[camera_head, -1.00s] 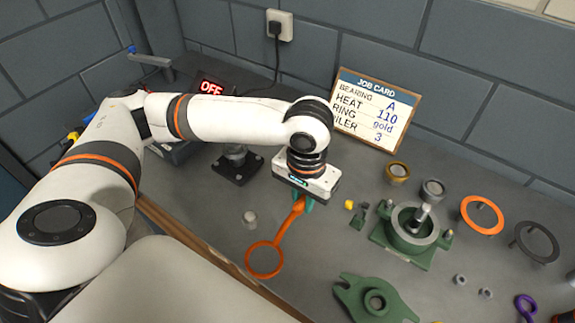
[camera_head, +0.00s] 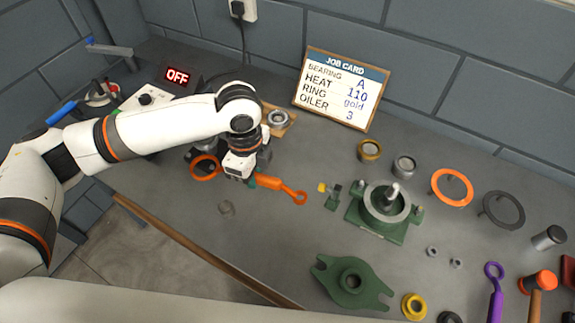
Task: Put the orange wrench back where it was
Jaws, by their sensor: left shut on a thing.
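The orange wrench (camera_head: 273,184) is held by my left gripper (camera_head: 248,181), which is shut on it near its middle. Its large ring (camera_head: 205,167) sticks out to the left of the gripper, and its small ring end points right. The wrench is low over the bench or touching it; I cannot tell which. My gripper's fingers are mostly hidden by its own body. My right gripper is not in view.
A job card (camera_head: 342,88) leans at the back wall. A green housing (camera_head: 382,211) and a green cover plate (camera_head: 351,282) are on the right. A wooden block (camera_head: 283,128) with a metal ring is behind my gripper. The front middle bench is mostly clear.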

